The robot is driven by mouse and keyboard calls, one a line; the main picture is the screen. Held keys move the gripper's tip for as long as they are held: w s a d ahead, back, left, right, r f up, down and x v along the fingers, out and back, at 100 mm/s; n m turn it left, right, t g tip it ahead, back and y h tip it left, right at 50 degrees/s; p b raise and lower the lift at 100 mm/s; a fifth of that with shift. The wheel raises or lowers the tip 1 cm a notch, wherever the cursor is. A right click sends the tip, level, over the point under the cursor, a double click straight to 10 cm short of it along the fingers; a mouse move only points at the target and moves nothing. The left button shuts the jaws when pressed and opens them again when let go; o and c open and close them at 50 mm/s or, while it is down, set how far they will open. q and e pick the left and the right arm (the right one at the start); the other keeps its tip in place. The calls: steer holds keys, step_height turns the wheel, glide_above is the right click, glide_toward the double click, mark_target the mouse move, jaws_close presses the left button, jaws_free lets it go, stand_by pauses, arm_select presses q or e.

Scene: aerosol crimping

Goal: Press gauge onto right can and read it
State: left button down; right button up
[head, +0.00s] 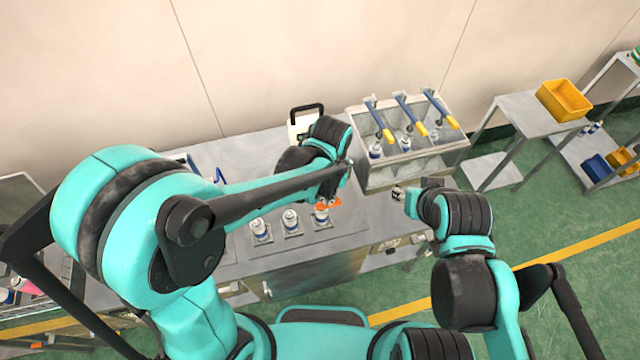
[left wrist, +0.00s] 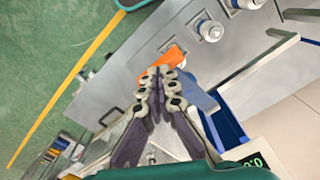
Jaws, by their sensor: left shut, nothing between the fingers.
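Three white cans stand in a row on the table's front part: left (head: 260,229), middle (head: 291,220) and right (head: 321,216). An orange piece (head: 329,203), possibly the gauge, is at the top of the right can; I cannot tell whether it touches it. My left gripper (head: 325,197) is shut and empty, its tips right by the orange piece. In the left wrist view the shut fingertips (left wrist: 160,73) overlap the orange piece (left wrist: 163,60), which hides the right can. Another can (left wrist: 209,29) shows beyond. My right gripper (head: 397,193) is away to the right; its finger state is unclear.
A grey three-bay station (head: 366,178) with blue-and-yellow levers stands at the back right. A white device with a black handle (head: 303,122) stands behind my left arm. A green digital display (left wrist: 253,161) shows in the left wrist view, only partly legible.

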arm_select(q)
step_height(320, 180, down, 9)
steer(key=s+b, duration=0.2)
steer(key=b, duration=0.5)
steer(key=shift+d+b, duration=0.3)
steer(key=shift+b, duration=0.1)
stand_by(0.7)
stand_by(0.5)
steer(key=r+p, duration=0.3)
steer(key=r, duration=0.1)
steer(key=w+r+p, duration=0.1)
steer(key=r+p, duration=0.3)
steer(key=r, duration=0.1)
steer(key=w+r+p, duration=0.1)
steer(key=r+p, duration=0.2)
steer(key=r, duration=0.2)
steer(key=shift+a+r+p, duration=0.2)
steer(key=shift+a+p, duration=0.1)
steer(key=s+a+f+n+t+b, duration=0.1)
steer(key=s+a+f+t+b, duration=0.1)
steer(key=a+f+b, duration=0.7)
steer(key=s+a+f+n+t+b, duration=0.1)
steer(key=s+a+f+t+b, duration=0.2)
steer(key=b, duration=1.5)
steer(key=a+f+t, duration=0.2)
steer(key=a+f, duration=0.3)
steer(key=f, duration=0.1)
steer(key=shift+a, duration=0.4)
